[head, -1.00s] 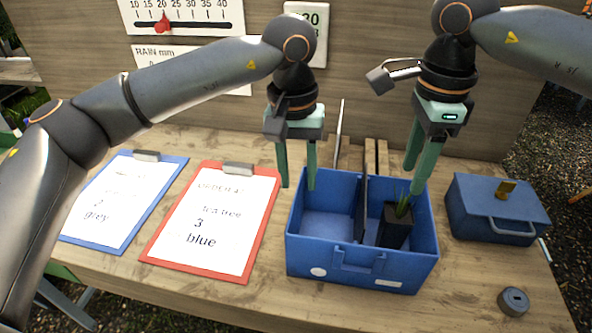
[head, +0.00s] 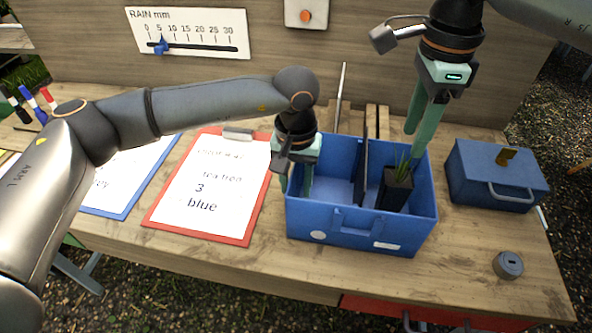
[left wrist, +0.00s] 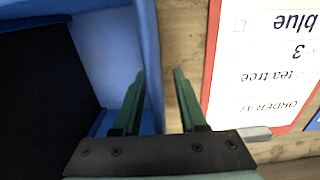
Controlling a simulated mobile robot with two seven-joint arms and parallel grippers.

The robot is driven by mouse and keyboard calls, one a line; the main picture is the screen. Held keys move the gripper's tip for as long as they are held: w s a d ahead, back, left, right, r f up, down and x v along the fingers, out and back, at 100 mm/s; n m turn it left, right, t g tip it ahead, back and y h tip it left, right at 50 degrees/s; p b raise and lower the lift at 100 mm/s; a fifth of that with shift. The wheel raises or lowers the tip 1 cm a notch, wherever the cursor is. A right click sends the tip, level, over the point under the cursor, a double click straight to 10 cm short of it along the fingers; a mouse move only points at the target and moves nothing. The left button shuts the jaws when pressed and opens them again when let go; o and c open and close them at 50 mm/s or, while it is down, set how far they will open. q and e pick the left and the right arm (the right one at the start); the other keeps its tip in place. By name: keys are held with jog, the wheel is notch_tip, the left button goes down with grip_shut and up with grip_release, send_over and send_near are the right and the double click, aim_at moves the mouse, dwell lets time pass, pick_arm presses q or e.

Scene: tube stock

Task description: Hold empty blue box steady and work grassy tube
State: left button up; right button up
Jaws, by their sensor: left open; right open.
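The blue box (head: 355,229) stands on the bench with a dark divider (head: 361,168) across it. The left compartment looks empty. In the right compartment stands a black square tube (head: 396,189) with green grassy leaves (head: 403,167), leaning slightly. My left gripper (head: 294,187) is open at the box's left wall. In the left wrist view the open left gripper (left wrist: 159,74) has one finger inside the box and one outside, with the blue wall (left wrist: 149,60) between them. My right gripper (head: 411,145) is open and empty, just above the grassy leaves.
A closed blue case (head: 495,180) with a handle stands to the right of the box. A small grey round piece (head: 508,265) lies on the bench's front right. A red clipboard (head: 248,218) reading "tea tree 3 blue" lies left of the box. Bare bench lies in front.

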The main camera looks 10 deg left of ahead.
pick_arm(q)
jog(key=shift+f, duration=0.1)
jog(key=shift+c, duration=0.3)
grip_shut()
dwell(1.6)
